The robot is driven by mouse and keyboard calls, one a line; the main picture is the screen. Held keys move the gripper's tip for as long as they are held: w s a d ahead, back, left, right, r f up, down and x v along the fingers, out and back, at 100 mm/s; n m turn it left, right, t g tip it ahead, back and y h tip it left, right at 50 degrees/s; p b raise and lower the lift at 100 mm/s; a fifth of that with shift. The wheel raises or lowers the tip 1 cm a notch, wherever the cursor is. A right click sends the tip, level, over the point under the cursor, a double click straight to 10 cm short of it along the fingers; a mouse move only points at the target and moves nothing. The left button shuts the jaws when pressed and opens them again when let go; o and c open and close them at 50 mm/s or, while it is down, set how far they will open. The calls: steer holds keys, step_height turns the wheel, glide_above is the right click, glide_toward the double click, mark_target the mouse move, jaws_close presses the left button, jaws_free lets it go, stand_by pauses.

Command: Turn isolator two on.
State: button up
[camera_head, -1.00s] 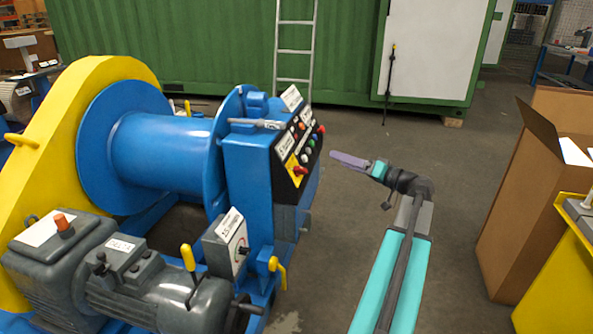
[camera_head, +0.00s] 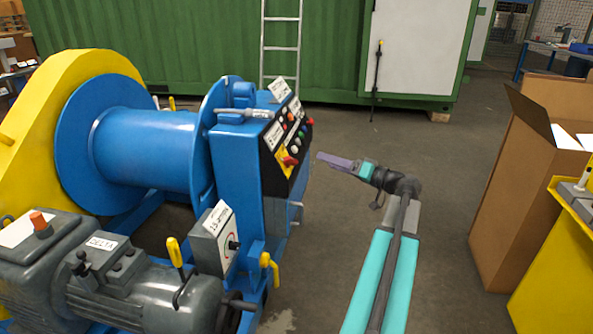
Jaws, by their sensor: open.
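A grey switch box (camera_head: 211,247) with a black rotary knob (camera_head: 233,245) and a white label stands on the blue winch frame, above the grey motor. Its label is too small to read for sure, so I cannot tell whether it is isolator two. A black control panel (camera_head: 281,150) with several coloured buttons, a red switch on a yellow plate (camera_head: 289,160) and white labels sits on the blue cabinet. My gripper (camera_head: 322,158) is open and empty, in the air to the right of the panel, apart from it. Its fingers point left.
A blue drum (camera_head: 145,150) with a yellow guard (camera_head: 55,110) fills the left. A cardboard box (camera_head: 520,200) and a yellow stand (camera_head: 560,260) are at right. The floor between is clear.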

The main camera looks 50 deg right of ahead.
mark_target(295, 161)
step_height(295, 161, down, 5)
steer(key=b, duration=0.3)
steer(key=shift+r, duration=0.2)
steer(key=shift+w, duration=0.15)
steer(key=w+b, duration=0.1)
steer(key=w, duration=0.3)
steer(key=w+a+b, duration=0.1)
steer(key=w, duration=0.4)
steer(key=w+a+b, duration=0.1)
steer(key=w, duration=0.3)
steer(key=shift+w+b, duration=0.2)
steer(key=shift+b, duration=0.15)
steer(key=c, duration=1.1)
